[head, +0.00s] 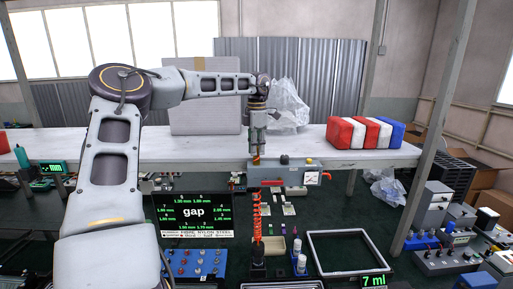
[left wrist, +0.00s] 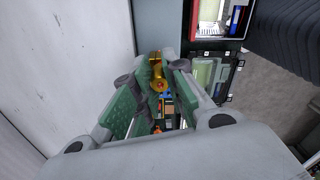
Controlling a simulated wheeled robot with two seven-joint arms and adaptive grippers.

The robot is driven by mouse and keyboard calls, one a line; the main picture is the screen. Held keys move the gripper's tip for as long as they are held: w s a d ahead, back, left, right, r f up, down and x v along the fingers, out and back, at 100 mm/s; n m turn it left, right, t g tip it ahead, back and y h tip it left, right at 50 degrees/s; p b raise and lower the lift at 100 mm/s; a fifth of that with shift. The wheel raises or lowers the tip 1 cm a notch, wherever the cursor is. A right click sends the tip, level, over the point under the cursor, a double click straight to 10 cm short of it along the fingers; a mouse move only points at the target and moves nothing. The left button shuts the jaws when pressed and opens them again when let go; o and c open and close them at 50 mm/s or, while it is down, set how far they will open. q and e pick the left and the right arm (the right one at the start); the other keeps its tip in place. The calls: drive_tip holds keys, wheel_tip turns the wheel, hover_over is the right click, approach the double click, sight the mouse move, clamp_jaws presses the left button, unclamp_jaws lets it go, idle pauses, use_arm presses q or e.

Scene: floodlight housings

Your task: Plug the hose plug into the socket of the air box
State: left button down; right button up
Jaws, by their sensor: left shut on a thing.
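My left gripper (head: 257,155) points down at the middle of the head view, just above the left part of the air box. It is shut on the brass hose plug (left wrist: 157,85), which shows gold between the green-padded fingers in the left wrist view. The air box (head: 270,173) is a grey box with red parts and a gauge at its right end. An orange coiled hose (head: 257,215) hangs in front of it, down to a dark base. The socket is not clearly visible, and I cannot tell whether the plug touches it. My right gripper is out of view.
A white bench (head: 360,157) runs behind, with red, white and blue bundles (head: 364,133) and clear plastic wrap. A dark screen reading "gap" (head: 197,213) stands left of the hose.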

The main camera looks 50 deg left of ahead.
use_arm(q)
drive_tip(key=shift+f, duration=0.3)
drive_tip(key=c, duration=1.4)
unclamp_jaws()
drive_tip(key=shift+o, duration=0.2)
wheel_tip(320, 180, up, 12)
idle(0.5)
